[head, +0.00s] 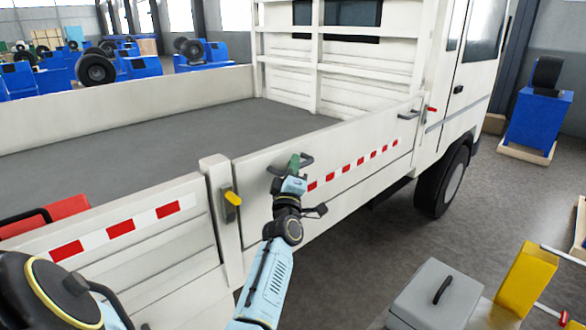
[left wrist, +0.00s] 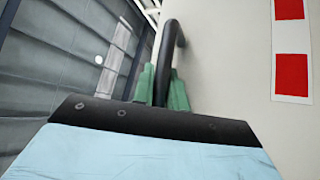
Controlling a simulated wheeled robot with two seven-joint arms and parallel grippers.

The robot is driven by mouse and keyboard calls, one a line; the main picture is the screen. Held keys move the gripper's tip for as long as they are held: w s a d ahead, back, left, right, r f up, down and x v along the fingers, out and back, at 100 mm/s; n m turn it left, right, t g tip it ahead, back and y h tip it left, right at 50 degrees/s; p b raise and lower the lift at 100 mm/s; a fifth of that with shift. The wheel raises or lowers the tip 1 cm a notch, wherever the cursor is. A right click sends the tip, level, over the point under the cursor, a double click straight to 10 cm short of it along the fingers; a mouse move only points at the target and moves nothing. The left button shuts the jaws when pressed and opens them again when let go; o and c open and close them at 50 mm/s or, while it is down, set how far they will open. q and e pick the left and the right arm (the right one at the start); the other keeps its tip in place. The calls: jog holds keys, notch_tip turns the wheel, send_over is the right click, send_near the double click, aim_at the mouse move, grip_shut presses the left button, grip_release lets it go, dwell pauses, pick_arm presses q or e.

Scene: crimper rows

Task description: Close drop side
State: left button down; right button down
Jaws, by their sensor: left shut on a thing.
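The white drop side (head: 345,178) of the truck bed stands upright, roughly level with the neighbouring side panels, with a red-and-white strip along it. My left gripper (head: 294,163) is at its outer face near the top rear corner. Its green fingers are shut on a black bar handle (head: 306,158). In the left wrist view the handle (left wrist: 168,45) passes between the green fingers (left wrist: 160,88). My right gripper is not in view.
A grey box (head: 436,296) and a yellow block (head: 526,282) stand at the lower right. The truck's wheel (head: 441,182) is below the cab. A red object (head: 68,208) lies in the bed at left.

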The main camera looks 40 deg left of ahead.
pick_arm(q)
jog(key=shift+f, duration=0.1)
jog(key=c, duration=1.4)
grip_release()
jog(key=b+v, duration=0.2)
jog(key=v, duration=1.1)
jog(key=shift+s, duration=0.25)
